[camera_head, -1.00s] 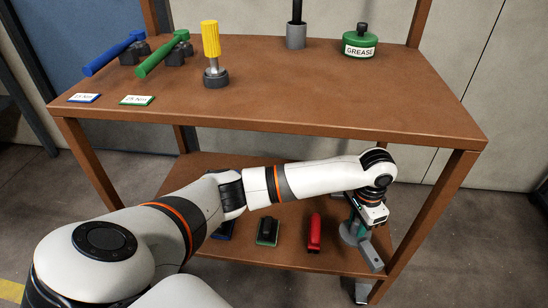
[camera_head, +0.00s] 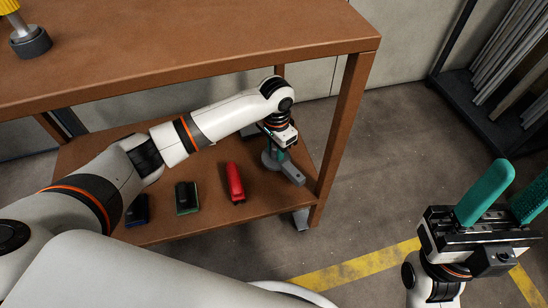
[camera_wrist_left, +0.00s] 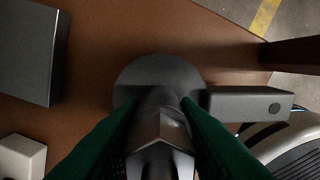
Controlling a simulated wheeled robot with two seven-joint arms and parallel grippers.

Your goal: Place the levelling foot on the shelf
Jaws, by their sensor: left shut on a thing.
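The levelling foot shows in the left wrist view as a round grey disc (camera_wrist_left: 160,72) with a grey stem. My left gripper (camera_wrist_left: 160,120) is shut on the stem, one green finger on each side. In the head view the left gripper (camera_head: 280,153) is low over the right end of the lower brown shelf (camera_head: 222,178), and the foot's grey disc (camera_head: 270,164) shows beneath it. The disc is at or just above the shelf; I cannot tell if it touches. My right gripper (camera_head: 520,178) is at the far right, its green fingers apart and empty.
A grey bar (camera_head: 292,174) lies close beside the disc near the shelf's right edge. Red (camera_head: 235,183), green-and-black (camera_head: 187,197) and blue (camera_head: 138,210) items lie further left. The brown upper top (camera_head: 200,45) overhangs behind; a post (camera_head: 343,135) stands right.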

